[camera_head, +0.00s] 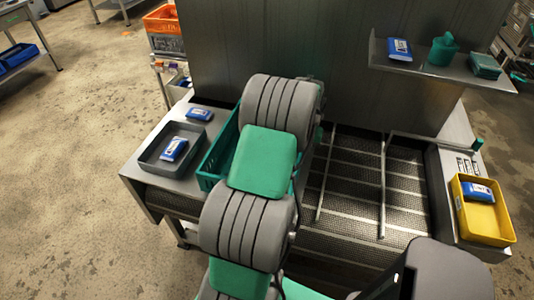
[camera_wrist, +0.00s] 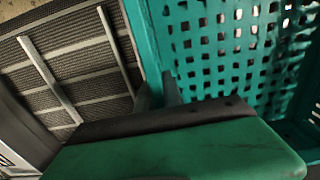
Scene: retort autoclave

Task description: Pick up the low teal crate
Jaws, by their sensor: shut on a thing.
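The low teal crate (camera_head: 217,152) is at the left of the machine, near the steel side shelf, mostly hidden behind my arm in the head view. In the wrist view its perforated teal interior (camera_wrist: 235,50) fills the upper right, and its near wall runs down to my gripper (camera_wrist: 160,93). My gripper is shut on the crate's wall, with one dark finger showing on the inner side. The gripper's tips are hidden by my arm in the head view. I cannot tell whether the crate is lifted off its support.
A grey tray (camera_head: 152,160) with a blue-and-white pack sits left of the crate, another pack (camera_head: 199,114) behind it. A mesh conveyor bed (camera_head: 360,185) with metal rails lies to the right. A yellow bin (camera_head: 462,213) stands at far right. A steel panel (camera_head: 290,40) rises behind.

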